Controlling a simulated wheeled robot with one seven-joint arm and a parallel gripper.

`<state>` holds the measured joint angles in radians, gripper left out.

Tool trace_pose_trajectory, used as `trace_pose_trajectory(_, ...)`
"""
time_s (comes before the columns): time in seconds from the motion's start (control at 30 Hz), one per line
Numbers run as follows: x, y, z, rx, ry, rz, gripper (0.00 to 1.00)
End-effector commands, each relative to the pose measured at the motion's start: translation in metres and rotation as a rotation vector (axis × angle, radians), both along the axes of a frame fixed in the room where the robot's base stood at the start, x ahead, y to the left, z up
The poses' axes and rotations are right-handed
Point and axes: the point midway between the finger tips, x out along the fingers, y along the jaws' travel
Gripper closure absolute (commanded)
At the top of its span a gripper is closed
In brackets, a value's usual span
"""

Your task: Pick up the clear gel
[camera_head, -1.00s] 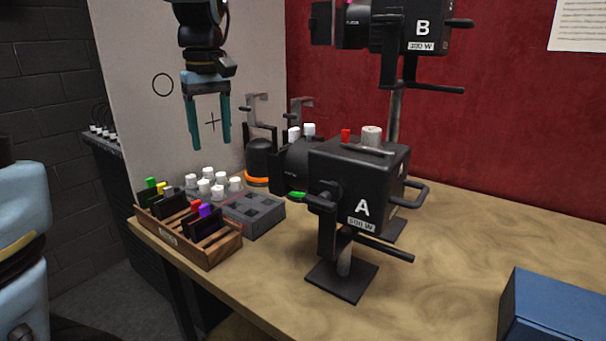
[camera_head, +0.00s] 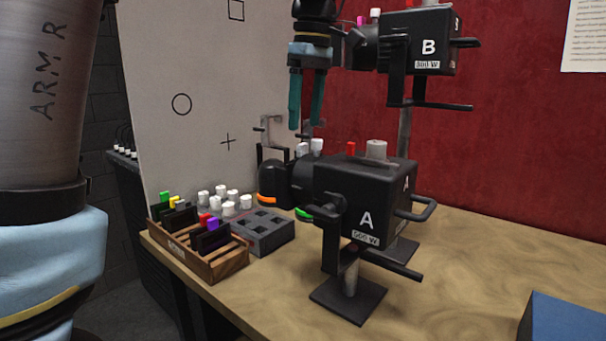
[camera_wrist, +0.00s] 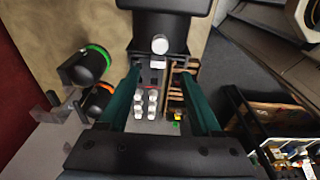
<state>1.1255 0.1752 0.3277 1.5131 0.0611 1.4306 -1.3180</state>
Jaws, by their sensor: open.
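Dark framed gels with coloured tabs stand in a wooden rack (camera_head: 225,264) at the left of the table. Their tabs are green (camera_head: 164,197), yellow, red and purple (camera_head: 212,224). White tabs (camera_head: 317,146) show at the front of lamp A (camera_head: 366,220). I cannot tell which gel is the clear one. My gripper (camera_head: 306,112) is open and empty, pointing down, above and behind lamp A's front. In the wrist view, my gripper (camera_wrist: 161,76) has nothing between its fingers; the rack (camera_wrist: 178,84) and white-topped pieces lie below.
A grey block with square holes (camera_head: 270,226) and several white-topped pieces (camera_head: 228,208) stand beside the rack. Lamp B (camera_head: 428,48) is on a post at upper right, close to my gripper. A blue box (camera_head: 566,322) sits at front right. The table's right middle is clear.

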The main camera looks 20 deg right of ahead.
Motion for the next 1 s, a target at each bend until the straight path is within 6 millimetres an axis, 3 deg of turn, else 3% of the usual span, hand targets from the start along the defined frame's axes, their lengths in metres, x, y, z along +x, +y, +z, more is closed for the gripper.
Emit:
trace_pose_trajectory(0.33,0.006,0.001,-0.044,0.003,0.002,-0.001,0.35)
trace_pose_trajectory(0.63,0.007,0.001,-0.051,0.001,0.001,-0.001,0.35)
trace_pose_trajectory(1.0,0.007,0.001,-0.05,0.001,0.001,-0.001,0.76)
